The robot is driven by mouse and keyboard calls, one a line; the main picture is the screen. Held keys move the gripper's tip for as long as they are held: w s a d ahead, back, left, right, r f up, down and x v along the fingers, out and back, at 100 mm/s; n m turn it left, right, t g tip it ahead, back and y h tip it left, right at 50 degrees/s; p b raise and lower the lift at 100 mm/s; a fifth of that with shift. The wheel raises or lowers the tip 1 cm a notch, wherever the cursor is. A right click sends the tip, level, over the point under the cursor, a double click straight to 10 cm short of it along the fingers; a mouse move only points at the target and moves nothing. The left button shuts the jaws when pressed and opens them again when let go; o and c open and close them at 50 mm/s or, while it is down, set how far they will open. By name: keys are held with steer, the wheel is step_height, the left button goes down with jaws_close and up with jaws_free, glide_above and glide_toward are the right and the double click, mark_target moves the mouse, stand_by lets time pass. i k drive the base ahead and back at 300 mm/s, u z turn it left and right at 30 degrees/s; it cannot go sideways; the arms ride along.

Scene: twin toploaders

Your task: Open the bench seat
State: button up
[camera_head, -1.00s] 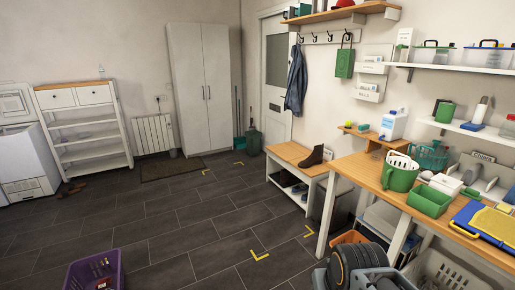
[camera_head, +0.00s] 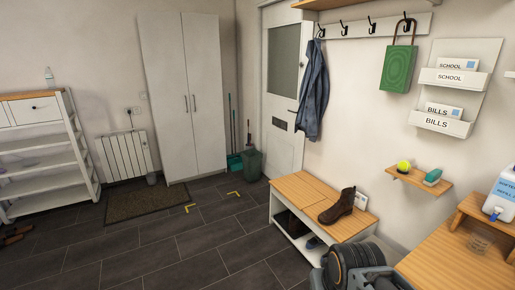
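The bench (camera_head: 283,229) stands against the right wall, with a white body and an open front. Its wooden seat (camera_head: 300,192) lies flat and shut, with a seam across it dividing it into two panels. A brown ankle boot (camera_head: 338,207) stands on the nearer panel. Shoes show in the dark space under the seat, partly hidden. My folded arm shows at the bottom edge, in front of the bench's near end, and hides part of it. No gripper fingers show.
Dark tiled floor is clear left of the bench, with yellow corner marks (camera_head: 234,194) beyond it. A wooden table (camera_head: 455,262) stands at the right. A small shelf (camera_head: 417,180) with a yellow ball, a blue jacket (camera_head: 313,90) and hooks are on the wall.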

mark_target(297, 191)
steer(key=i, duration=2.95)
steer(key=u, duration=1.05)
